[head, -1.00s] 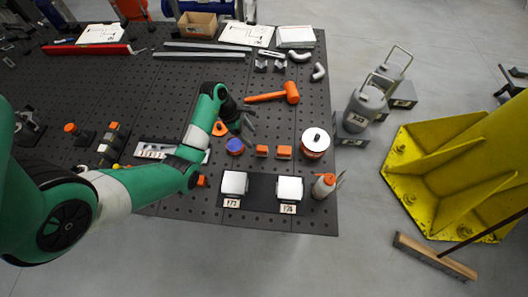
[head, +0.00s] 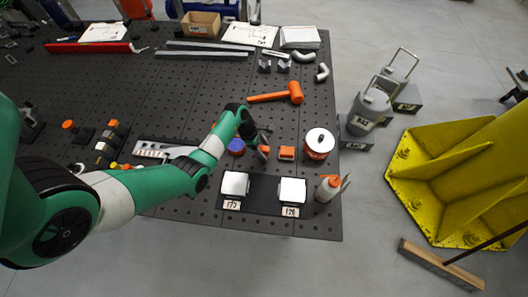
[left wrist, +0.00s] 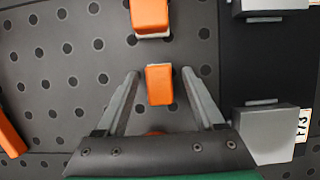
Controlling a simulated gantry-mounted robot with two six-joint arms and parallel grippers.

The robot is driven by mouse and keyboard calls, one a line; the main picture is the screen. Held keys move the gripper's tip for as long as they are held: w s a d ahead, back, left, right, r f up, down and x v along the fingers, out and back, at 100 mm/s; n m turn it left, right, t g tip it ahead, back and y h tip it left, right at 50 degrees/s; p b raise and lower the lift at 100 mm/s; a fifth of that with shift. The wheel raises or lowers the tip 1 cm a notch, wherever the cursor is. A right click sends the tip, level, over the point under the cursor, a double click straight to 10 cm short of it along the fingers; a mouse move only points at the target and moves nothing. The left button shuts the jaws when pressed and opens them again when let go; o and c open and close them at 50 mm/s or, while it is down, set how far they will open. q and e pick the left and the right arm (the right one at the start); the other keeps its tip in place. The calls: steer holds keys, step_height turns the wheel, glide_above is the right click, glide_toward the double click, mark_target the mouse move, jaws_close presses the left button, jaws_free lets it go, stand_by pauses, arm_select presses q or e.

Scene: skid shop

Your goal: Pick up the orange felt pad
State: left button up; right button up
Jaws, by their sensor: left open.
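Two small orange blocks that look like felt pads lie side by side on the dark perforated bench. The left orange pad (head: 264,154) is partly hidden by my gripper in the head view. In the left wrist view this pad (left wrist: 159,84) lies between the two fingers, with a gap on each side. The right orange pad (head: 286,153) lies beyond the fingertips, and it shows at the top of the left wrist view (left wrist: 150,16) with a pale edge below. My left gripper (head: 264,141) is open over the left pad and holds nothing. My right gripper is out of view.
Two white-topped blocks (head: 235,184) (head: 292,190) sit on a dark mat in front, with number labels. A blue-topped round item (head: 236,146) is just left of the gripper. An orange mallet (head: 278,96) lies behind. A white-lidded tin (head: 319,144) stands at right.

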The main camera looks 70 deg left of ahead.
arm_select(q)
steer(key=shift+c, duration=0.3)
jaws_close()
steer(key=shift+r, duration=0.15)
